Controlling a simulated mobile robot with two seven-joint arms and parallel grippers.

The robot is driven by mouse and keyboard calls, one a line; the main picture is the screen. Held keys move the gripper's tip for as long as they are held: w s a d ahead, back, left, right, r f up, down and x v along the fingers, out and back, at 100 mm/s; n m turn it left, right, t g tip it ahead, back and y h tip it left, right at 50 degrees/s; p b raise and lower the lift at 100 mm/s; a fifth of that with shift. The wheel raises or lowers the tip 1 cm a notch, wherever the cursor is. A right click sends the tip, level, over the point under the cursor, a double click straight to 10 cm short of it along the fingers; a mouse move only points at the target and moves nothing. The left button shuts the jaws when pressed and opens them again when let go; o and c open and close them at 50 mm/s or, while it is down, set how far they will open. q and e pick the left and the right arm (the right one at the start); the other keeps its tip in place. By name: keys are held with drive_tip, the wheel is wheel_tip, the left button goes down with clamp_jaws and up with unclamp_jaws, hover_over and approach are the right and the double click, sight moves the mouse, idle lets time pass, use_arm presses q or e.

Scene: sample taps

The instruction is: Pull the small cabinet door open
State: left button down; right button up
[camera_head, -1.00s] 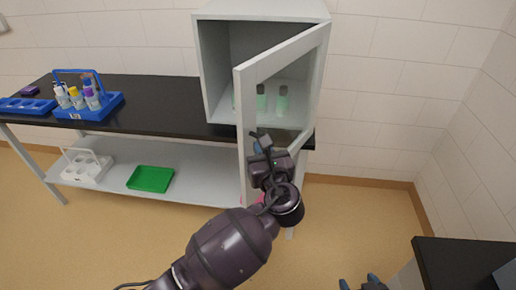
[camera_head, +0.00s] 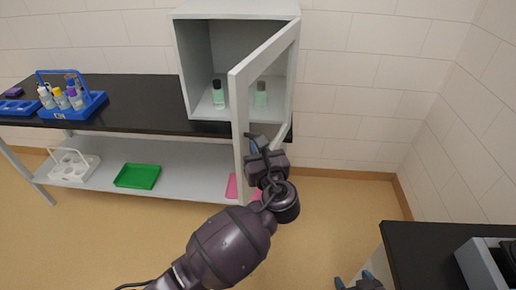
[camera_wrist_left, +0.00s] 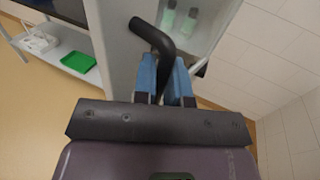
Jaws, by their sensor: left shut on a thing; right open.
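The small grey-white cabinet (camera_head: 186,60) stands on the black bench. Its framed door (camera_head: 240,110), hinged on the right, stands well open and swings out towards me. My left gripper (camera_head: 255,144) is at the door's outer side. In the left wrist view its blue fingers (camera_wrist_left: 166,80) are closed around the dark, bent door handle (camera_wrist_left: 152,34). The handle is mostly hidden in the head view.
Two small green bottles (camera_head: 218,97) (camera_head: 261,95) stand inside the cabinet. A green tray (camera_head: 138,176) and a white rack (camera_head: 75,168) lie on the lower shelf. A black-topped counter (camera_head: 430,245) stands at lower right.

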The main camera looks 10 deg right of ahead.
use_arm(q)
drive_tip(key=c, duration=1.5)
unclamp_jaws()
drive_tip(key=shift+w, duration=0.1)
drive_tip(key=shift+o, duration=0.2)
drive_tip(key=s+d+b, duration=0.1)
drive_tip(key=s, duration=0.9)
drive_tip(key=shift+s+d, duration=0.35)
drive_tip(key=shift+d, duration=0.05)
